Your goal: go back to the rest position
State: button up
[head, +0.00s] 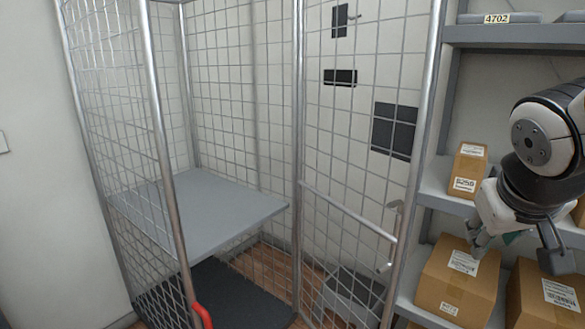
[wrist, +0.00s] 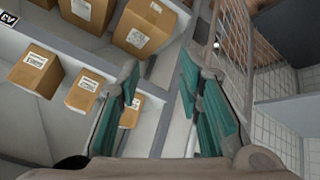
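My gripper (wrist: 160,95) is open and empty in the wrist view, its two teal-padded fingers well apart with nothing between them. In the head view my gripper (head: 513,240) hangs at the right, in front of the shelf unit. It covers part of the shelf and some of the cartons behind it.
A wire cage (head: 165,140) with a grey shelf board (head: 205,210) stands at left and centre. The grey shelf unit (head: 425,195) holds several cartons, including a small one (head: 469,170) and a large one (head: 457,285). A red handle (head: 202,315) shows low on the cage.

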jog(key=s+a+f+g+y, duration=0.1)
jog(key=s+a+f+g, duration=0.15)
jog(key=s, duration=0.45)
jog(key=s+a+f+g+y, duration=0.15)
jog(key=s+a, duration=0.25)
jog(key=s, duration=0.4)
jog(key=s+a+f+g+y, duration=0.1)
jog(key=s+a+f+y, duration=0.2)
jog(key=s, duration=0.4)
notch_tip(320, 180, up, 19)
jog(key=n+t+h+p, duration=0.1)
jog(key=t+p, duration=0.2)
jog(key=p, duration=1.4)
jog(key=shift+w+a+r+p, duration=0.2)
jog(key=shift+w+a+p, duration=0.15)
jog(key=shift+a+p, duration=0.1)
